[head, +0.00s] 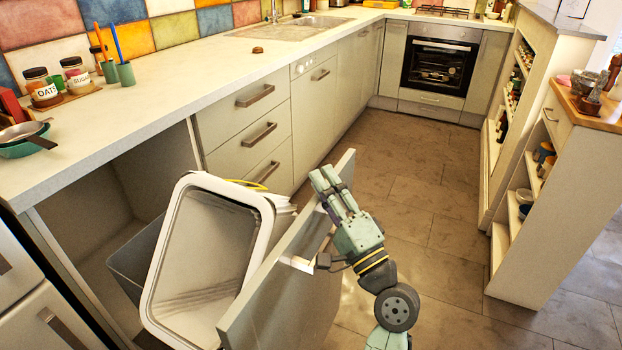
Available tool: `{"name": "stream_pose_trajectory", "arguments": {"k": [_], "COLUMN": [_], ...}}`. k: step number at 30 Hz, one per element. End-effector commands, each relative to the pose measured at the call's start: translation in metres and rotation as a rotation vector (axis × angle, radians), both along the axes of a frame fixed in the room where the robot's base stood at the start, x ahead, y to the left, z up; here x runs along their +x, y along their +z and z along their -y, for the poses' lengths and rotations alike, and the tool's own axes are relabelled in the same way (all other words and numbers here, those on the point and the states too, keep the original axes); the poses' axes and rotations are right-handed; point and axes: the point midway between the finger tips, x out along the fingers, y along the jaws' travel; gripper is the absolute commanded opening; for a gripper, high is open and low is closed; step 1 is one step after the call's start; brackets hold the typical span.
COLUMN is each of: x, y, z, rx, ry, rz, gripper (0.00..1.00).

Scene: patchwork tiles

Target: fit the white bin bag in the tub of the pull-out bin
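The pull-out bin stands out from under the counter, with its pale front panel (290,285) on the right. Behind the panel is a tub with a broad white rim (160,265) and a pale grey inside, its opening facing up. A dark grey tub (128,268) shows partly behind it. I cannot make out a separate white bin bag; whether the white around the rim is bag or plastic is unclear. My gripper (327,181) is at the panel's upper edge, right of the tub. Its fingers look close together, and their contact with the panel is unclear.
A yellow item (252,184) shows behind the tub. The counter (150,110) runs along the left with jars, cups and a pan. Drawers (245,115) beyond the bin are closed. A shelf unit (530,190) stands at right. The tiled floor (425,205) between is clear.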

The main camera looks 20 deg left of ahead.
Motion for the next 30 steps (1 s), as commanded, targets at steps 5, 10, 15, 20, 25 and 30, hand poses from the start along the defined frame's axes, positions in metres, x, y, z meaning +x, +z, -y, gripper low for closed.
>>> {"name": "stream_pose_trajectory", "arguments": {"k": [5, 10, 15, 20, 25, 30], "x": [-0.023, -0.032, -0.039, -0.044, -0.046, -0.046], "y": [-0.097, -0.07, -0.044, -0.028, -0.021, -0.019], "z": [-0.022, -0.003, 0.015, 0.026, 0.031, 0.031], "rx": [-0.205, -0.149, -0.098, -0.067, -0.054, -0.052], "ry": [0.183, 0.136, 0.09, 0.065, 0.053, 0.052], "rz": [-0.133, -0.077, -0.024, 0.007, 0.02, 0.022], "gripper": [0.28, 0.28, 0.28, 0.28, 0.28, 0.28]}}
